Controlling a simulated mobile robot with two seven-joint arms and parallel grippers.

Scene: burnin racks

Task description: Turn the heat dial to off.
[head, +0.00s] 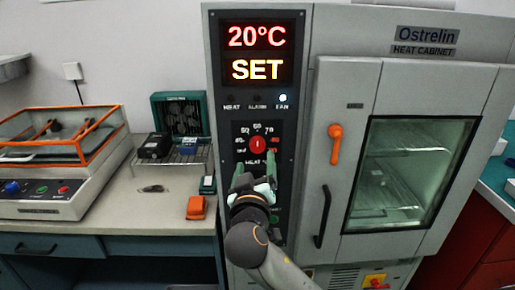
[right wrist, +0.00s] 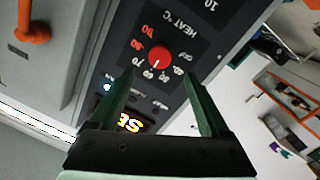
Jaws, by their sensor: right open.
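The heat dial (head: 258,145) is a round red knob with a white mark on the dark control panel of the heat cabinet. Its mark looks roughly vertical in the head view, towards the 60 side; the exact setting is too small to tell. My right gripper (head: 255,165) is open, with its green fingers pointing at the panel just below the dial. In the right wrist view the dial (right wrist: 158,57) shows beyond and between the two open fingertips (right wrist: 158,77), apparently not gripped. Whether a finger touches it I cannot tell. My left gripper is not in view.
The display (head: 256,53) reads 20°C and SET, and the FAN lamp (head: 283,98) is lit. The cabinet door (head: 345,160) has an orange latch (head: 335,143) and a black handle (head: 322,216). A bench (head: 150,212) with an orange item (head: 196,207) stands at left.

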